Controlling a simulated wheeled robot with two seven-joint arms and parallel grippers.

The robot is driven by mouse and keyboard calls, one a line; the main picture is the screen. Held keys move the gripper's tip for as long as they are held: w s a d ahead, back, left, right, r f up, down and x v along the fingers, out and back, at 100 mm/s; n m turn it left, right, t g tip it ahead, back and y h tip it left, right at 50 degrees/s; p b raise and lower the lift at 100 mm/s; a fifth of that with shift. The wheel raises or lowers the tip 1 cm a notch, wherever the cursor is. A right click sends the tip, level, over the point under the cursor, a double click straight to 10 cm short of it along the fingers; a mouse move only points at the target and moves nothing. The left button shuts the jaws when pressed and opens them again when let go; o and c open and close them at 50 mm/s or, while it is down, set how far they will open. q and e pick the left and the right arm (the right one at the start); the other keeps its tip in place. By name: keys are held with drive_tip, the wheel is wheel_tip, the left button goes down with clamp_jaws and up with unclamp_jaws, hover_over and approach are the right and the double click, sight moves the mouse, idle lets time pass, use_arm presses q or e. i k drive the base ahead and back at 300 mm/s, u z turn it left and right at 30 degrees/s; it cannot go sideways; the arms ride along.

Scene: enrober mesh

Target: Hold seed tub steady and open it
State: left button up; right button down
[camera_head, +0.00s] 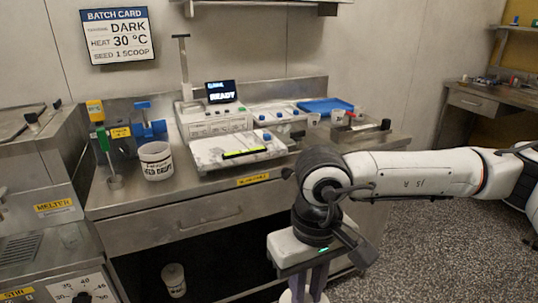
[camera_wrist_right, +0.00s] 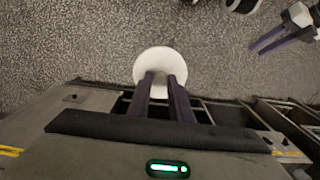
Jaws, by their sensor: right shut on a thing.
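My right gripper (camera_head: 305,284) points down in front of the counter. It is shut on a white round thing (camera_wrist_right: 160,62), seen from above between the fingers in the right wrist view. Only a sliver of it shows at the bottom edge of the head view, so I cannot tell whether it is a tub or only a lid. A white tub (camera_head: 156,162) with a dark label, apparently reading seed drops, stands upright on the counter at left. My left gripper (camera_wrist_right: 257,48) shows in the right wrist view at upper right, apart from the white thing, with its fingers apart and empty.
Another white container (camera_head: 174,280) stands in the dark space below. The speckled floor to the right is open.

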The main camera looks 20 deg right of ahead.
sight(156, 157)
drive_tip(key=u, duration=1.2)
drive_tip(key=k, duration=0.1)
drive_tip(key=z, duration=2.4)
drive_tip(key=i, duration=0.7)
